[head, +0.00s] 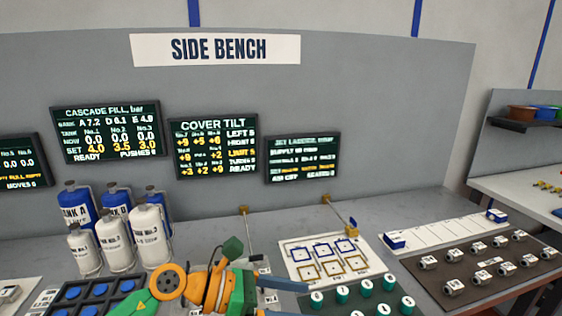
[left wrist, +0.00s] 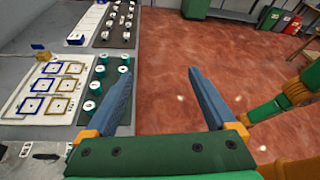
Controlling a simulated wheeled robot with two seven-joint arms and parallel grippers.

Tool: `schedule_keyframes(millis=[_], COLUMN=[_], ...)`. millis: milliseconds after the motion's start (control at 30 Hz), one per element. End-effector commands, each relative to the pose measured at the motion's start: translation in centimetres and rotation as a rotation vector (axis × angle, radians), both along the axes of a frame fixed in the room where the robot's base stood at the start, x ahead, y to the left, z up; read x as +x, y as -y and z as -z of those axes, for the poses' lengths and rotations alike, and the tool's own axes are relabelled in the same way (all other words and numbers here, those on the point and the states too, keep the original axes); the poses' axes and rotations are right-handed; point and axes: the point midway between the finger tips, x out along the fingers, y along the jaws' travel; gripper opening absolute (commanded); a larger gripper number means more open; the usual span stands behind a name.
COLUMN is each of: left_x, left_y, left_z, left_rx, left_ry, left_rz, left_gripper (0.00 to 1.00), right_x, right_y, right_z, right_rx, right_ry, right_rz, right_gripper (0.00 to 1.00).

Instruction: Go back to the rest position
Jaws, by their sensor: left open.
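My left gripper (head: 287,299) shows at the bottom middle of the head view, low over the front of the side bench, with its blue fingers pointing right. In the left wrist view the left gripper (left wrist: 160,76) has its two fingers wide apart with nothing between them. A green and orange arm link, which looks like mine, enters at the right of that view. My right gripper shows in neither view.
A white mat (head: 302,275) with blue and tan frames and a dark tray (head: 400,294) of green-sided cylinders lie near the gripper. White bottles (head: 153,240) stand left, and a brown tray (head: 475,291) of small metal parts lies right. The floor (left wrist: 165,45) is open.

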Motion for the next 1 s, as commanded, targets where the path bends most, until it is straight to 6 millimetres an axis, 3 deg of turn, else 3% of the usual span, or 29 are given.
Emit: schedule_keyframes(millis=[33,67,100,167,233,300,400,500,533,700,900,1000], left_x=[-0.7,-0.5,0.5,3.0,5.4,5.4,2.5,-1.7,-3.0,-10.5,-19.1,-18.6], left_y=[2.2,2.7,1.9,-1.7,-7.7,-12.5,-16.6,-18.5,-18.9,-19.8,-19.7,-19.6], left_z=[-2.4,-4.6,-6.9,-8.0,-4.7,1.0,8.7,14.3,15.6,20.8,23.6,28.4], left_rx=[-0.249,-0.432,-0.678,-1.025,-1.366,-1.588,-1.774,-1.862,1.859,1.496,1.165,1.14], left_ry=[-0.119,-0.218,-0.379,-0.663,-1.011,-1.293,-1.59,-1.785,1.815,1.596,1.373,1.356], left_rz=[-0.066,-0.137,-0.255,-0.471,-0.771,-1.05,-1.396,-1.68,1.739,1.693,1.646,1.658], left_gripper=[0.9,0.9,0.9,0.9,0.9,0.9,0.9,0.9,0.9,0.9,0.9,0.9], right_x=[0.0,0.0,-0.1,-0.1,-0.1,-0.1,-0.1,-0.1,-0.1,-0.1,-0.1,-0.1], right_y=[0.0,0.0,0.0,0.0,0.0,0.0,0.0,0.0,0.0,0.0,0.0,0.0], right_z=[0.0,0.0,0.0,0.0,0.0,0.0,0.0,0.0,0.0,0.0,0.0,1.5], right_rx=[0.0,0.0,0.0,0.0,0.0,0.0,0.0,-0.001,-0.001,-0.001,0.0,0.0], right_ry=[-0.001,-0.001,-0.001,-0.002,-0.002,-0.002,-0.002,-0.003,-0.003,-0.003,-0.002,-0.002], right_rz=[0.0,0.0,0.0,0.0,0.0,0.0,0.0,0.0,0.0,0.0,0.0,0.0], right_gripper=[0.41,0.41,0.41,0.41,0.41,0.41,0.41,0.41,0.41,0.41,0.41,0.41])
